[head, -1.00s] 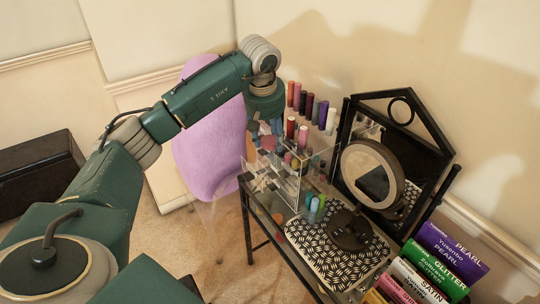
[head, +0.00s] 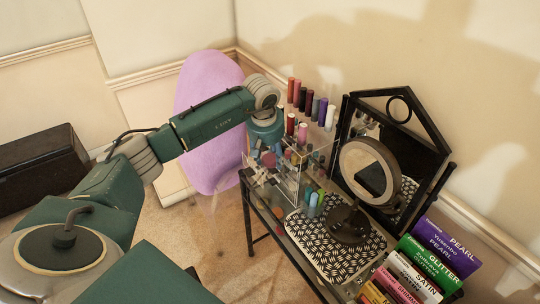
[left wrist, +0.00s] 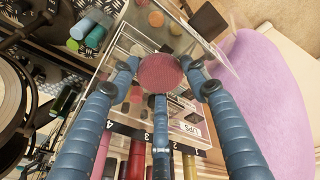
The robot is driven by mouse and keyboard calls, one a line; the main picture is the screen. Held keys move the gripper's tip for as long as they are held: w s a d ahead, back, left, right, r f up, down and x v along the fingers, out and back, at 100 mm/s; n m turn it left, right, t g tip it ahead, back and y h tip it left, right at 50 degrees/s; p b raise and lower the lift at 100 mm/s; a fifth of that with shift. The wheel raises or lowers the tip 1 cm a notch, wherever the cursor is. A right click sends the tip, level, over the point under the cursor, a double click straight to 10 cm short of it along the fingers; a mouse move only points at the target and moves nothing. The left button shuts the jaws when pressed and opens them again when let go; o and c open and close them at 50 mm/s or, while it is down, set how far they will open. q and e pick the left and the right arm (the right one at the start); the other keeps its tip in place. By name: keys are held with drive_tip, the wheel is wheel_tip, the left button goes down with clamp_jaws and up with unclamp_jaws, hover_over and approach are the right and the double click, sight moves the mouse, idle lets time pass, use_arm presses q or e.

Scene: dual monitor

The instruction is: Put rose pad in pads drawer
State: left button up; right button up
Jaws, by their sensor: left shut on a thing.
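My left gripper (left wrist: 160,85) is shut on the rose pad (left wrist: 161,74), a round dusky-pink disc held between its blue fingertips. In the head view the left gripper (head: 267,150) is small, with the pad (head: 268,159) at its tips, over the clear acrylic organizer (head: 288,185) on the dressing table. In the left wrist view, clear drawer walls (left wrist: 205,35) and small coloured round pieces (left wrist: 155,19) show beyond the pad. I cannot tell which compartment is the pads drawer. My right gripper is not in view.
Several lipsticks and bottles (head: 298,95) stand behind the organizer. A round mirror (head: 370,170), a patterned mat (head: 315,245) and a framed mirror stand to the right. A purple chair back (head: 205,120) is on the left.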

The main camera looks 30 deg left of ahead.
use_arm(q)
drive_tip(key=shift+f+b, duration=0.4)
drive_tip(key=shift+f, duration=0.15)
drive_tip(key=o, duration=0.7)
drive_tip(key=shift+o, duration=0.2)
drive_tip(key=shift+r+p, duration=0.5)
drive_tip(key=shift+p, duration=0.05)
drive_tip(key=a+b+v, duration=0.1)
drive_tip(key=b+v, duration=0.2)
drive_tip(key=v, duration=0.9)
drive_tip(key=shift+d+r, duration=0.2)
drive_tip(key=shift+d, duration=0.3)
drive_tip(key=shift+f, duration=0.1)
